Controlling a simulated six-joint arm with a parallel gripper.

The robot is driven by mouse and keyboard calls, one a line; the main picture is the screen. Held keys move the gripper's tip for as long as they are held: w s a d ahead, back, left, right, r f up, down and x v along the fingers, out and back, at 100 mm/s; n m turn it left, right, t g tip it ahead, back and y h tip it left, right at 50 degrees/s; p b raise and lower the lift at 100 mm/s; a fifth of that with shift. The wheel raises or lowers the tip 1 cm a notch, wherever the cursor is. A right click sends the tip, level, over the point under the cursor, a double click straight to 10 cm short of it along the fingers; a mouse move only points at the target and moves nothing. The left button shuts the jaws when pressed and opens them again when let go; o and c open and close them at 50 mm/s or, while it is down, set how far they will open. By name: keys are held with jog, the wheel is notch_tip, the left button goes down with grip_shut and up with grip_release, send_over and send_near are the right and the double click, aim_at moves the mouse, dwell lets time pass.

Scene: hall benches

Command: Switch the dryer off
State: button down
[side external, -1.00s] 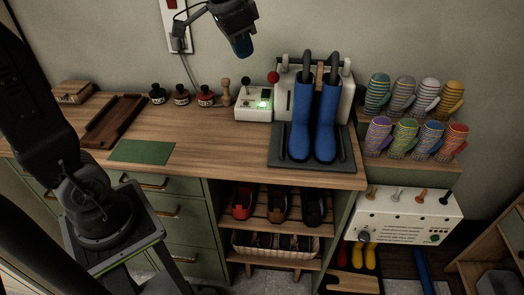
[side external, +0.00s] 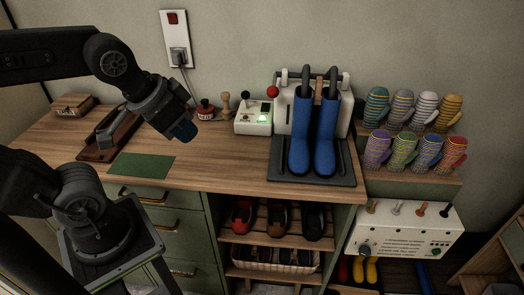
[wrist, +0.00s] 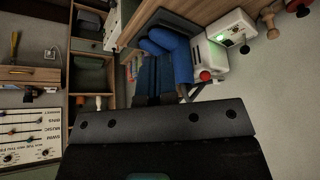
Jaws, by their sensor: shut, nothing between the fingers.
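The boot dryer (side external: 343,125) is a pale unit with grey tubes at the back of the bench, and it also shows in the wrist view (wrist: 213,58). Two blue boots (side external: 299,145) stand on its dark tray (side external: 345,172). A red ball knob (side external: 272,92) sticks out at its left. Beside it stands a white control box (side external: 252,126) with a black-knobbed lever and a lit green light (side external: 263,119). My gripper (side external: 185,132) is shut and empty, above the bench left of the box, apart from it.
A wall plate (side external: 176,38) with a red switch and a plugged cord is behind the bench. A red-capped bottle (side external: 205,111) and wooden stamp (side external: 226,103) stand left of the box. A green mat (side external: 141,165) lies at front left. Striped mitten-like items (side external: 405,145) fill the right shelf.

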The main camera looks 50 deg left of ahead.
jog(key=w+a+r+m+g, duration=0.1)
jog(key=w+a+r+m, duration=0.2)
jog(key=w, duration=0.7)
jog(key=m+g+h, duration=0.1)
jog(key=m, duration=0.5)
send_over(267, 103)
jog(key=s+a, duration=0.2)
jog(key=s, duration=0.2)
notch_tip(267, 103, down, 9)
jog(key=shift+w+f, duration=0.15)
jog(key=shift+d, duration=0.1)
jog(key=x, duration=1)
jog(key=shift+d, duration=0.2)
